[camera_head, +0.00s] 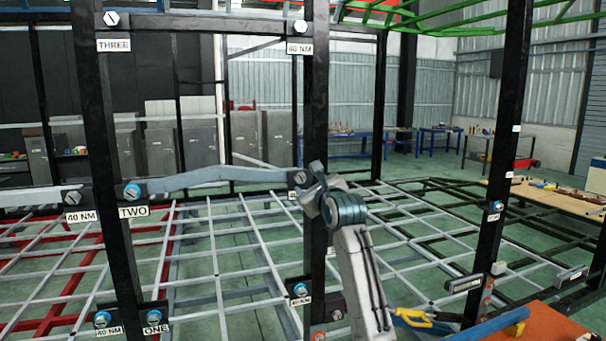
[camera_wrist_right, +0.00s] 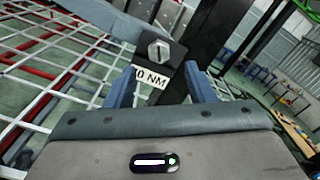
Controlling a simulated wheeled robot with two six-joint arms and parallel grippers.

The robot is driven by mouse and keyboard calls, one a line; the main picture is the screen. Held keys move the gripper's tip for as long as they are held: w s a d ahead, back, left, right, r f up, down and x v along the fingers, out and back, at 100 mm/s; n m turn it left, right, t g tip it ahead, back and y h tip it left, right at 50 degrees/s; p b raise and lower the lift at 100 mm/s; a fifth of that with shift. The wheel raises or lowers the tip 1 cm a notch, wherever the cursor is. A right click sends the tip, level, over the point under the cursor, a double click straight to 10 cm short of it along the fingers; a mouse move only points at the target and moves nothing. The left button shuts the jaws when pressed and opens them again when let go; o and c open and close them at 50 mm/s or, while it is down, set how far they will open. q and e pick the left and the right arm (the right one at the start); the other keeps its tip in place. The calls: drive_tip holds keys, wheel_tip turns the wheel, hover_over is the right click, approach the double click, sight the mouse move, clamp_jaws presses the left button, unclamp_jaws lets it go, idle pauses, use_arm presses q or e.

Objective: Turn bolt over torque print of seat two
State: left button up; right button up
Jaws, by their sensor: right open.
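The TWO label (camera_head: 134,211) is on the left post, under a blue-ringed bolt (camera_head: 132,191). A pale bar runs right from there to a black plate on the middle post, with a grey slotted bolt (camera_head: 299,178). In the right wrist view this bolt (camera_wrist_right: 160,50) sits above a white print (camera_wrist_right: 151,77) reading "0 NM", its first digit partly covered by a finger. My right gripper (camera_head: 318,184) is open at this plate. Its two fingers (camera_wrist_right: 162,68) stand either side of print and bolt, with no visible grip on the bolt. My left gripper is out of view.
Other bolts have prints: THREE (camera_head: 114,45) and 40 NM (camera_head: 299,48) above, ONE (camera_head: 155,330) and another (camera_head: 300,300) below. Black posts and a grey grid frame (camera_head: 220,240) surround the arm. An orange surface (camera_head: 540,325) is at lower right.

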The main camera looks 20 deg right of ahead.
sight(301, 178)
drive_tip(key=w+p, duration=0.1)
drive_tip(key=w, duration=0.1)
drive_tip(key=w+p, duration=0.1)
drive_tip(key=w, duration=0.1)
drive_tip(key=shift+w+a+r, duration=0.15)
drive_tip(key=shift+a, duration=0.05)
drive_tip(key=shift+w+f+p, duration=0.2)
drive_tip(key=shift+w+p, duration=0.1)
drive_tip(key=shift+w, duration=0.6)
drive_tip(key=c, duration=1)
drive_tip(key=shift+n, duration=0.3)
